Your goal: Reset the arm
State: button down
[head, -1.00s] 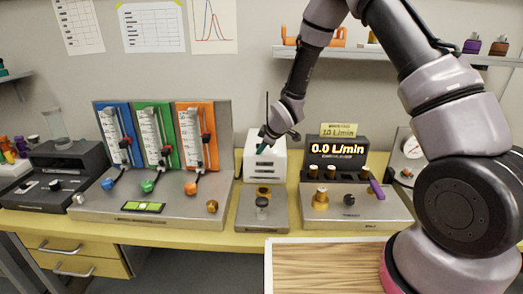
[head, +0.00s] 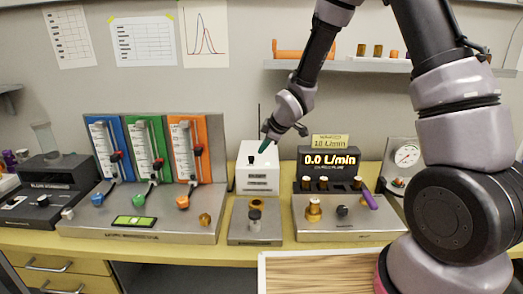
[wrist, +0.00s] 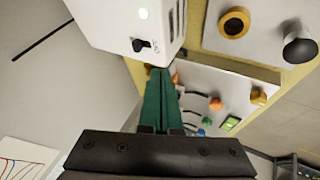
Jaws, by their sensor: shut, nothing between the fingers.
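My arm reaches from the right of the head view, over the bench. My gripper (head: 265,146) ends in dark green fingers and points down and left, in front of the top of a white box (head: 258,180). In the wrist view my gripper (wrist: 159,75) has its green fingers together with nothing between them. The white box (wrist: 109,22) fills the upper middle there, with a black switch and a lit green light. The fingertips are close to its lower edge; I cannot tell whether they touch it.
A panel (head: 150,225) with blue, green and orange flow meters stands left. A display (head: 328,166) reading 0.0 L/min stands right, with a gauge (head: 407,155) beyond it. A shelf (head: 350,65) hangs behind my arm. A wood-topped tray (head: 310,272) is in front.

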jog(key=s+d+r+m+h, duration=0.1)
jog(key=s+d+r+m, duration=0.15)
jog(key=d+r, duration=0.3)
jog(key=s+d+r+m+t+h, duration=0.1)
jog(key=d+r+m, duration=0.35)
jog(key=r, duration=0.25)
jog(key=s+d+r+m+h, duration=0.1)
jog(key=s+d+r+m, duration=0.15)
jog(key=d+r, duration=0.35)
jog(key=s+d+r+m, duration=0.3)
jog(key=s+r+m, duration=0.2)
jog(key=s, duration=0.5)
jog(key=s+d+r+m, duration=0.4)
jog(key=s+m, duration=0.2)
jog(key=s, duration=0.3)
jog(key=shift+s+r+y, duration=0.3)
jog(key=shift+s+r, duration=0.05)
jog(key=shift+s, duration=0.05)
